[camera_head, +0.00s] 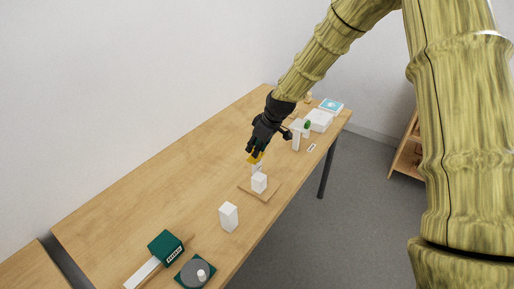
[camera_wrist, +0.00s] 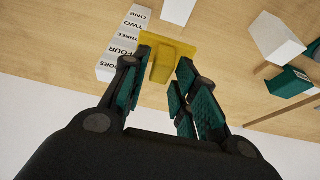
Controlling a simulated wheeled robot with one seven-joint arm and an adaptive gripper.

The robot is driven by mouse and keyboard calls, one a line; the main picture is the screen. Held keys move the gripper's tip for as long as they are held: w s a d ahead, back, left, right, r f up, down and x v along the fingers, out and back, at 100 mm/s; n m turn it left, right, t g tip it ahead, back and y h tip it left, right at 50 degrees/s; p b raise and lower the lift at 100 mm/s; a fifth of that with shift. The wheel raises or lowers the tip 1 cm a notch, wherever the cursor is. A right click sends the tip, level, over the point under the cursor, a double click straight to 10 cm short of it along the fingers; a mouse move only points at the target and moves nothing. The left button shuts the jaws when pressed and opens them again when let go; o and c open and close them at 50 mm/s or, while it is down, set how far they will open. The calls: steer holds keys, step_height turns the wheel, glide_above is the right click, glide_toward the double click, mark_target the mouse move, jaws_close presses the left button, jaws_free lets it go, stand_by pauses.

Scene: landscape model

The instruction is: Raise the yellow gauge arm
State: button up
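The yellow gauge arm (camera_wrist: 168,52) is a T-shaped piece in the wrist view, with a flat wide plate and a short stem. It also shows as a small yellow patch (camera_head: 255,158) in the head view. Beside it is a white stepped gauge (camera_wrist: 118,47) lettered ONE, TWO, THREE, FOUR, DOORS, seen upside down. My gripper (camera_wrist: 163,64) is open, with its green-padded fingers either side of the stem. The left fingertip is close to the stem or touching it; a gap shows on the right. In the head view my gripper (camera_head: 256,150) largely hides the gauge arm.
A white block (camera_head: 259,183) stands on a wooden base (camera_head: 269,196), and another white block (camera_head: 228,217) stands nearer. A green block (camera_head: 165,247) and a grey disc (camera_head: 195,273) are at the near end. White models (camera_head: 320,120) stand at the far end. The table's left side is clear.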

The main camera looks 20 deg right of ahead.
steer(key=v, duration=1.2)
steer(key=shift+f, duration=0.1)
stand_by(0.5)
